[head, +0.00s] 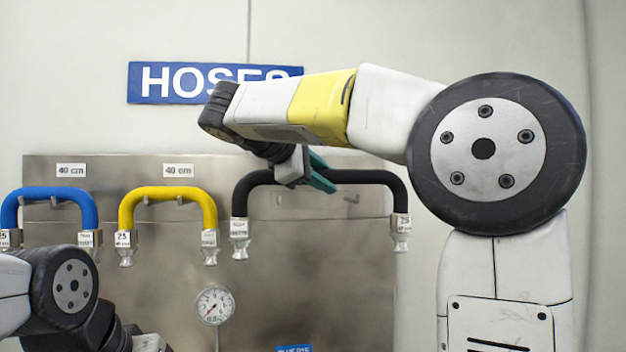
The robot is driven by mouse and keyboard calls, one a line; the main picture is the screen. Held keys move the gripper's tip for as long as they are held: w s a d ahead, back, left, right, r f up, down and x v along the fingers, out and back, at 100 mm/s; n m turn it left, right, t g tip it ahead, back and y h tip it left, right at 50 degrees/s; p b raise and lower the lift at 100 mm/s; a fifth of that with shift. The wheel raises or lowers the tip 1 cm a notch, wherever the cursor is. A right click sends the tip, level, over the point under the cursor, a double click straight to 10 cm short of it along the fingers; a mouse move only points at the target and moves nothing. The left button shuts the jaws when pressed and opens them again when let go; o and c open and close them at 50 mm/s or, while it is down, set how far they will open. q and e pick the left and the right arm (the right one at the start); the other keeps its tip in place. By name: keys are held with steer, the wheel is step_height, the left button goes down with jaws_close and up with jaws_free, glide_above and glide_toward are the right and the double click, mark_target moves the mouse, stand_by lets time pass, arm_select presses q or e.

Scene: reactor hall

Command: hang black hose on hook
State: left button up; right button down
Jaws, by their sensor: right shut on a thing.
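The black hose (358,177) has an inverted U shape, with labelled metal couplings at both lower ends. My right gripper (318,178) is shut on its top stretch, left of the middle. The hose is level in front of the steel panel (300,290), with both ends hanging down. My gripper and wrist cover part of the hose. I cannot tell whether it touches a hook; the hook behind it is not clearly visible. My left arm shows at the lower left, but its gripper is out of view.
A blue hose (55,192) and a yellow hose (168,193) hang on the panel to the left, under "40 cm" labels. A pressure gauge (215,304) sits below them. A blue "HOSES" sign (165,83) is on the wall, partly covered by my right arm.

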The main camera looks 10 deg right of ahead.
steer(key=shift+w+f, duration=0.55)
steer(key=shift+w, duration=1.25)
steer(key=shift+w+f, duration=0.6)
steer(key=shift+w, duration=1.15)
steer(key=shift+w+f, duration=0.55)
steer(key=shift+w, duration=1.25)
steer(key=shift+f, duration=0.1)
steer(key=c, duration=1)
jaws_free()
